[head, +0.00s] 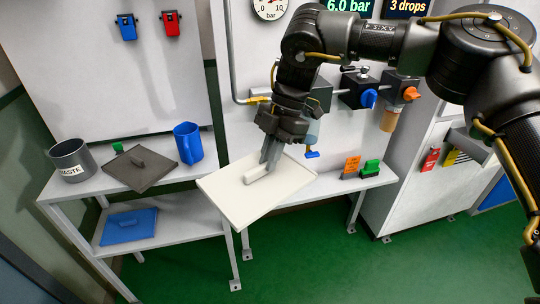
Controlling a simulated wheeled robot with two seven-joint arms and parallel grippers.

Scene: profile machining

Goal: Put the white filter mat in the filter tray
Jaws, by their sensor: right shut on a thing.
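The white filter mat (240,205) is a flat, pale square plate with a raised grip bar on top. My right gripper (266,170) reaches down from above and is shut on that grip bar. The mat is tilted in the picture and overlaps the front edge of the right-hand bench; I cannot tell whether it touches it. I cannot make out a filter tray; the mat and my gripper hide part of the bench. My left gripper is not in view.
A dark grey mat (139,171), a waste bin (72,160) and a blue jug (188,143) stand on the left bench. A blue mat (128,226) lies on the lower shelf. Valves (360,92) hang behind. Orange (351,167) and green (370,168) blocks sit right.

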